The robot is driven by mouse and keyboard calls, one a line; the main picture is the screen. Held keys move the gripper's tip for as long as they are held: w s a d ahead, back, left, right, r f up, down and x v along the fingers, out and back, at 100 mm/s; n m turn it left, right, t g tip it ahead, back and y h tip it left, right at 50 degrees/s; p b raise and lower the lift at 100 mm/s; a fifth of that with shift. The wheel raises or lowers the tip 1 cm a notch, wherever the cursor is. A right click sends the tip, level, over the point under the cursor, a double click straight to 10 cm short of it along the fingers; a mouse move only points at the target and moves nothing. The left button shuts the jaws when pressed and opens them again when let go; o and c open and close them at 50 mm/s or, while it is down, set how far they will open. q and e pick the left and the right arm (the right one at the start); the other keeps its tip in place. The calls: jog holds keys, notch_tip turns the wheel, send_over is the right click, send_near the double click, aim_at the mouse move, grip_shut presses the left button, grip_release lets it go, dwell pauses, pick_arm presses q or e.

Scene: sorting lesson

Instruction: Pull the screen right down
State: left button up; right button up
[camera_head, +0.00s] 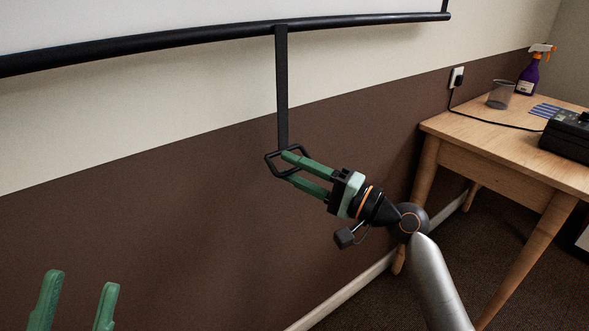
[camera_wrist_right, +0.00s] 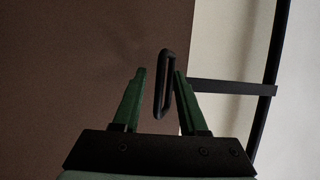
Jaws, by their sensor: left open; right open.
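The screen (camera_head: 110,22) is a white sheet at the top left of the head view, with a black bar (camera_head: 190,36) along its lower edge. A black strap (camera_head: 282,85) hangs from the bar and ends in a black pull loop (camera_head: 270,166). My right gripper (camera_head: 286,167) is open at the loop. In the right wrist view the loop (camera_wrist_right: 165,82) stands between the open fingers (camera_wrist_right: 160,75), nearer the right finger; whether it touches is unclear. My left gripper (camera_head: 82,280) is open and empty at the lower left, well away from the loop.
A wooden table (camera_head: 480,140) stands at the right with a spray bottle (camera_head: 529,75), a mesh cup (camera_head: 501,94) and a black device (camera_head: 570,136). A cord runs to a wall outlet (camera_head: 457,76). The brown wall below the bar is clear.

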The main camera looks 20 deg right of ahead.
grip_shut()
dwell(0.3)
dwell(1.2)
